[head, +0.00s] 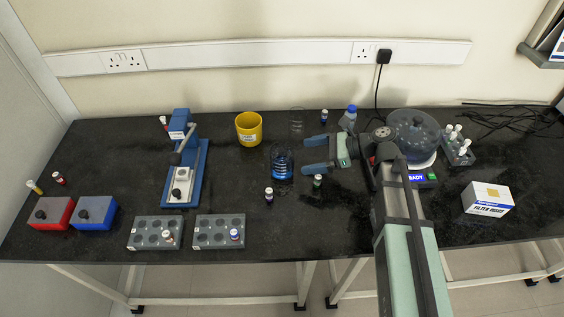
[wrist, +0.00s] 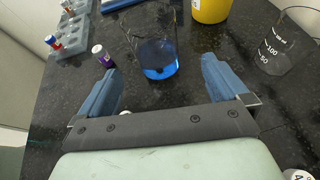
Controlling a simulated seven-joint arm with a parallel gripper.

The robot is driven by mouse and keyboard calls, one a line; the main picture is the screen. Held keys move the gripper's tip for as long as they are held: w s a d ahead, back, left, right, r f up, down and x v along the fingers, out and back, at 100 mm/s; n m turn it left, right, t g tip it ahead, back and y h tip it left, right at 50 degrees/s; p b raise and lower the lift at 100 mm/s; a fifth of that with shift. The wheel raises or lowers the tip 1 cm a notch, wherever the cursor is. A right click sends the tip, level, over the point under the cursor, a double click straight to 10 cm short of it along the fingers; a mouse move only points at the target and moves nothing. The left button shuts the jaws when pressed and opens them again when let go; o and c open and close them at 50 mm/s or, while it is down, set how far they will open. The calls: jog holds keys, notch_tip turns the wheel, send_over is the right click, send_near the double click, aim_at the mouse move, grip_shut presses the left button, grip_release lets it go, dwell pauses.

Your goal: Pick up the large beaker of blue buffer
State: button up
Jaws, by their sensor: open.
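The large beaker of blue buffer (head: 282,163) stands upright on the black bench near its middle, a clear glass with blue liquid in its lower part. It also shows in the wrist view (wrist: 155,55), ahead of my gripper and centred between the fingers. My gripper (head: 312,154) is open and empty, with its blue fingertips pointing left toward the beaker. In the wrist view my gripper's fingertips (wrist: 158,70) appear on either side of the beaker's lower part, with a gap to it in the head view.
An empty clear beaker (head: 296,122) stands behind. A yellow container (head: 249,128) is at the back left. Grey racks (head: 220,231) lie at the front left. A blue-capped bottle (head: 348,118) stands behind my gripper.

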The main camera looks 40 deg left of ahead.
aim_at(282, 162)
jog(key=x, duration=0.4)
jog(key=shift+s, duration=0.1)
jog(key=shift+s+x, duration=0.2)
jog(key=shift+x, duration=2.5)
jog(key=shift+d, duration=0.15)
jog(key=shift+c, duration=0.4)
jog(key=c, duration=1)
